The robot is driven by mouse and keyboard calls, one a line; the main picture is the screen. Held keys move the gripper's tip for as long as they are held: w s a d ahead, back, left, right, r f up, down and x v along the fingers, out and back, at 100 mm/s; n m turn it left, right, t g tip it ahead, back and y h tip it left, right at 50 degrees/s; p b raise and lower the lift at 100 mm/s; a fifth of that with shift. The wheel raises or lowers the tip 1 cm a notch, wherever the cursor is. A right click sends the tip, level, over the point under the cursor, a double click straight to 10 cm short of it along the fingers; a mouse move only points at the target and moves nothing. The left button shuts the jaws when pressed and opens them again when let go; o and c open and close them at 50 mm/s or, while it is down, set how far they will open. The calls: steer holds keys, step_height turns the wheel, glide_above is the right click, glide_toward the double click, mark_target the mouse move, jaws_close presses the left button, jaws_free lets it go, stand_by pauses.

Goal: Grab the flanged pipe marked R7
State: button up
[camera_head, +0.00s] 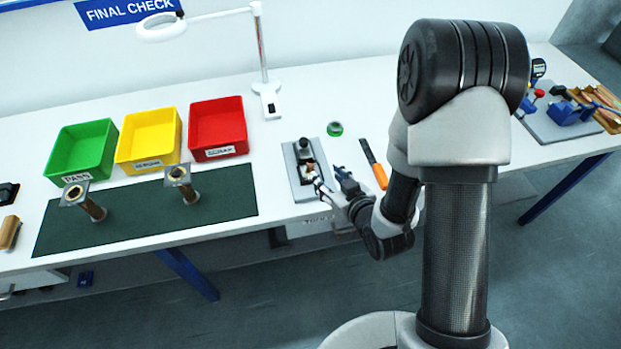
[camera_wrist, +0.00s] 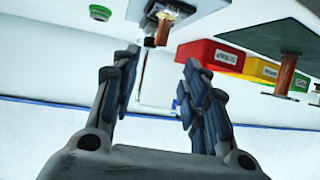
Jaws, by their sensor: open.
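Two flanged pipes, copper tubes with square grey flanges on top, stand on the dark green mat (camera_head: 140,222): a left one (camera_head: 96,208) and a right one (camera_head: 187,188). No R7 mark is readable on either. One flanged pipe (camera_wrist: 287,75) shows upside down at the right of the wrist view. My gripper (camera_head: 328,184) is open, with nothing visible between its fingers (camera_wrist: 160,85). It is beside a grey plate (camera_head: 296,188) carrying a dark knobbed fixture. A copper-coloured part (camera_wrist: 163,32) shows at that plate; I cannot tell whether it is a pipe.
Green (camera_head: 82,150), yellow (camera_head: 149,138) and red (camera_head: 217,127) bins stand behind the mat. A magnifier lamp (camera_head: 262,70), a green ring (camera_head: 334,129) and an orange-handled tool (camera_head: 370,156) are on the white table. More tools lie at the far right.

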mark_target(310, 161)
steer(key=b+x, duration=0.7)
steer(key=b, duration=0.1)
steer(key=shift+w+a+f, duration=0.15)
steer(key=shift+w+a, duration=0.05)
steer(key=shift+w, duration=0.1)
steer(key=shift+b+x, duration=1)
steer(key=shift+x, duration=1.7)
steer(key=shift+s+f, duration=0.1)
steer(key=shift+c, duration=0.2)
jaws_close()
